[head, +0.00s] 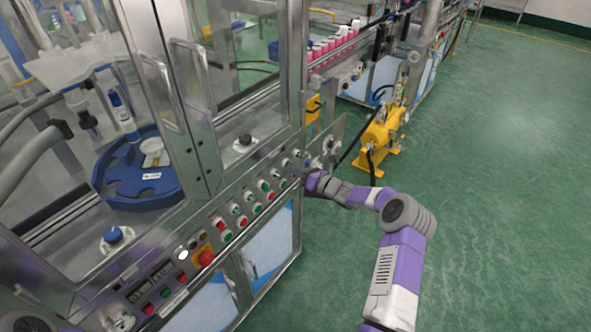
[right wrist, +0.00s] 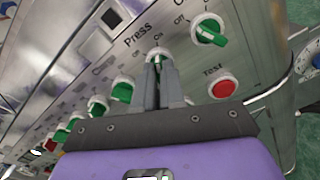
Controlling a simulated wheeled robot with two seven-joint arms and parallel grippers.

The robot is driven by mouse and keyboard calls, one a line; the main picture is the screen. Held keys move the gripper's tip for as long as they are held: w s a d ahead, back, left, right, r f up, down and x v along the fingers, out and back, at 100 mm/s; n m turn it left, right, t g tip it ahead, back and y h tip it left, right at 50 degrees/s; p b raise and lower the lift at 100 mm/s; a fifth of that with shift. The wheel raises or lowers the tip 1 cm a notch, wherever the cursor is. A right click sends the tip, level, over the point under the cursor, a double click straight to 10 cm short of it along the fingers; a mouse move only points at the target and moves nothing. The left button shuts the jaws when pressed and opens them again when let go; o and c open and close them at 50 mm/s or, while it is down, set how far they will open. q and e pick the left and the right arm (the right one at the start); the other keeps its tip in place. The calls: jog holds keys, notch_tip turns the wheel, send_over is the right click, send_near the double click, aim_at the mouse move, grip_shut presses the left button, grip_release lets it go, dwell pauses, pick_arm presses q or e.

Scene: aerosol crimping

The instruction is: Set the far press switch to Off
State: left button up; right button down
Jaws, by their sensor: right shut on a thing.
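The far press switch (right wrist: 157,57) is a green-and-white rotary knob under the printed word "Press" on the metal panel, with "On" and "Off" marks around it. My right gripper (right wrist: 161,68) is shut on this knob, and its grey fingers cover most of it, so I cannot tell which way it is turned. In the head view my right gripper (head: 306,173) reaches the far end of the control panel (head: 222,208) from the right. My left gripper does not show.
Beside the held knob are another green switch (right wrist: 209,31) and a red "Test" button (right wrist: 222,88). Several green knobs run along the panel to the left. A red emergency button (head: 204,257) sits nearer. A yellow pump (head: 382,132) stands beyond; green floor (head: 500,200) is open on the right.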

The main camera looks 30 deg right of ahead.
jog(key=shift+n+b, duration=3.3)
jog(key=shift+n, duration=2.4)
jog(key=c, duration=1.2)
grip_release()
jog(key=shift+s+d, duration=0.1)
